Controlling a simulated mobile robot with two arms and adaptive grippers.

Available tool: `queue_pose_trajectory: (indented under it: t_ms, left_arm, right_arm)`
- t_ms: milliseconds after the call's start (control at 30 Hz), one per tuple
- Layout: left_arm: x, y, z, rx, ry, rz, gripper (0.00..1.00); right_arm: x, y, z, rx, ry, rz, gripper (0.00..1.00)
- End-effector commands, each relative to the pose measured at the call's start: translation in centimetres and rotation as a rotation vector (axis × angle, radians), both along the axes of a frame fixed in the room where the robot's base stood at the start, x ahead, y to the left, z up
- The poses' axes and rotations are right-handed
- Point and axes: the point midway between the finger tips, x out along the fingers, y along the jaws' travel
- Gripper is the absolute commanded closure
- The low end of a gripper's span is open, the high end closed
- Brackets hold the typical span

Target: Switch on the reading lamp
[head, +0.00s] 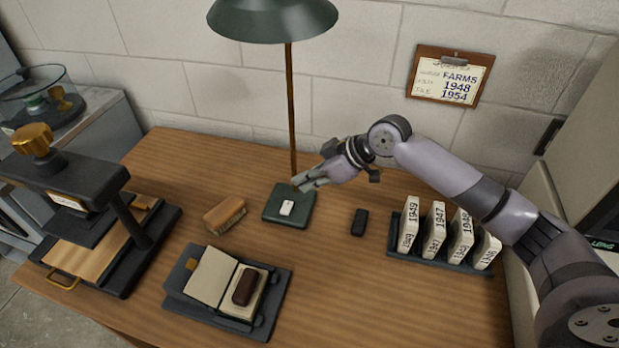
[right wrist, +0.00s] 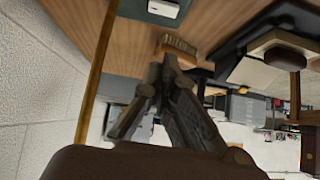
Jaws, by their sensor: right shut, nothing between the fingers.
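The reading lamp has a dark green shade (head: 273,18), a thin brass pole (head: 291,110) and a square green base (head: 270,213) on the wooden table. A white rocker switch (head: 287,208) sits on the base. In the right wrist view the switch (right wrist: 163,8) shows at the top edge. My right gripper (head: 305,184) is shut and empty, just above the back right of the base beside the pole. It also shows in the right wrist view (right wrist: 168,62). I cannot tell from these views whether it touches the base. My left gripper is not in view.
A wooden brush (head: 225,214) lies left of the base, and a dark block (head: 359,222) lies to the right. An open book on a dark cradle (head: 177,299) is in front. A rack of labelled cards (head: 437,259) stands at right, a black press (head: 120,285) at left.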

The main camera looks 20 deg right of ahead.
Motion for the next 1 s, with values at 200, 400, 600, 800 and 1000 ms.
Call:
queue_pose_trajectory:
  t_ms: [200,400,600,800,1000]
  left_arm:
    - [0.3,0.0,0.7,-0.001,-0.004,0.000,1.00]
    - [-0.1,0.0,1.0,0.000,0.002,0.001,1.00]
    - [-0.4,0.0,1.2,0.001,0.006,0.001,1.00]
    - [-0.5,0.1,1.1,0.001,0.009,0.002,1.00]
    - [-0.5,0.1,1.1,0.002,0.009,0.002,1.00]
  right_arm:
    - [1.9,3.0,-3.3,0.002,0.001,0.001,1.00]
    - [2.4,3.7,-6.5,-0.001,0.003,-0.002,1.00]
    - [2.4,3.8,-8.2,-0.001,0.001,0.000,1.00]
    - [2.4,3.7,-8.5,-0.001,-0.001,0.000,1.00]
    - [2.4,3.8,-8.6,0.000,0.000,0.000,1.00]
